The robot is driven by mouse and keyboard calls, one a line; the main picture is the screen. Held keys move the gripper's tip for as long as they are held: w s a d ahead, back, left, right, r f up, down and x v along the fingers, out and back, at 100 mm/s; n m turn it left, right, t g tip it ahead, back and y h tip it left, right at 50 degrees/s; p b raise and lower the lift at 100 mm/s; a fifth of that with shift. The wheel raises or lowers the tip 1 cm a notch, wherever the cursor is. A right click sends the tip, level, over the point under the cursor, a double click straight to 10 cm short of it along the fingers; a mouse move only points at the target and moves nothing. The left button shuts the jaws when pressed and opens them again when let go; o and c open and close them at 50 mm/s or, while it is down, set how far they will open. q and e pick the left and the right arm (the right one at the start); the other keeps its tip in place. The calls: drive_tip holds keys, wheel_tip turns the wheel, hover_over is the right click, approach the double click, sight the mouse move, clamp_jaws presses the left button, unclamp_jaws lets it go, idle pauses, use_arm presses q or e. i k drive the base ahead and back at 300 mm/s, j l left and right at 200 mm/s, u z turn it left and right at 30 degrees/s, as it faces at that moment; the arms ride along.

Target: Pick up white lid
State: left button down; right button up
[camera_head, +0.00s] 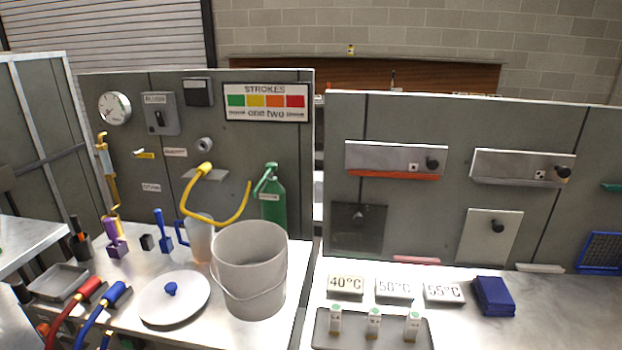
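The white lid (188,308) is a round, flat disc with a small blue knob (171,289) at its centre. It lies flat on the left workbench near the front edge. It is just left of a large grey-white bucket (250,275) with a wire handle, which stands open at the top. I see neither my left nor my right gripper in the head view, and nothing is seen holding the lid.
Red (82,292) and blue (108,297) hose ends are left of the lid, and a grey tray (60,282) lies behind them. A pitcher (200,240) and green bottle (272,205) stand behind the bucket. A gap separates the right bench (560,310).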

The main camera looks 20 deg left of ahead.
sight(171, 298)
drive_tip(key=j+u, duration=0.15)
drive_tip(key=u, duration=1.3)
drive_tip(key=i+j+z, duration=0.1)
drive_tip(key=j, duration=0.2)
drive_tip(key=i+j+z, duration=0.1)
drive_tip(key=j, duration=0.25)
drive_tip(key=i+j, duration=0.2)
drive_tip(key=j, duration=0.15)
drive_tip(key=l+z, duration=0.05)
